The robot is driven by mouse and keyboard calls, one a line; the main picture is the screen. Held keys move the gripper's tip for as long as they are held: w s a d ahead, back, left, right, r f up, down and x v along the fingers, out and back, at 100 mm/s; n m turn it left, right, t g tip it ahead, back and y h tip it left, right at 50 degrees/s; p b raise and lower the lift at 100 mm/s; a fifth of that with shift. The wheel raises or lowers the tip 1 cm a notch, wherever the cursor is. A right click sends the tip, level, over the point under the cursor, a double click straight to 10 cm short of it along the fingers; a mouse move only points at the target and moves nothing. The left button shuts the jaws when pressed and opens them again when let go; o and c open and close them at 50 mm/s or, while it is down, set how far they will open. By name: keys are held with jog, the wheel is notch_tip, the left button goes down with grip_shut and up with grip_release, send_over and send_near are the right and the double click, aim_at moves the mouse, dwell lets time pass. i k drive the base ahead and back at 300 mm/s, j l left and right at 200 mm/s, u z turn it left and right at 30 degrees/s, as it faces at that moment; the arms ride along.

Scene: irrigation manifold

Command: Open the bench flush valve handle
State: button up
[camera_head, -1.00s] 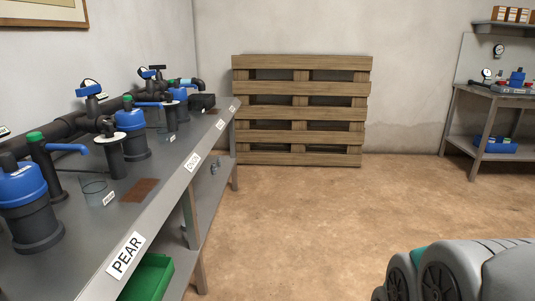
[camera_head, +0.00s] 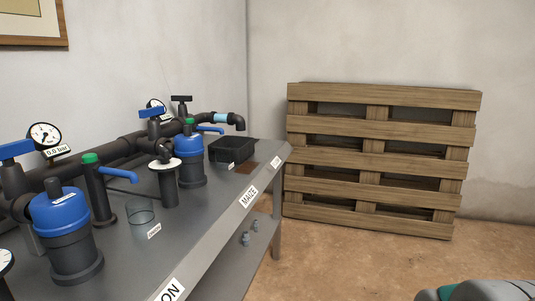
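A pipe manifold (camera_head: 120,150) runs along the back of the grey bench (camera_head: 200,225) at left. A black T-shaped handle (camera_head: 181,98) stands near its far end, by an outlet pipe with a light blue band (camera_head: 222,118) that turns down above a black tray (camera_head: 232,149). Blue T-shaped handles stand on the pipework nearer me, one in the middle (camera_head: 151,112) and one at the left edge (camera_head: 15,149). Green-capped posts carry blue levers (camera_head: 119,175). No readable label marks which is the flush valve handle. My gripper is out of view.
Blue-topped filters (camera_head: 62,212), a clear cup (camera_head: 140,212) and a gauge reading 0.0 bar (camera_head: 45,137) crowd the bench. Its front edge has a MAIZE label (camera_head: 249,196). A wooden pallet (camera_head: 375,165) leans on the wall.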

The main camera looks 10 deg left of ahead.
aim_at(182, 99)
jog(key=i+j+u, duration=0.15)
jog(key=i+u, duration=0.65)
jog(key=i+l+u, duration=0.1)
jog(key=i+u, duration=0.25)
jog(key=i+l, duration=0.2)
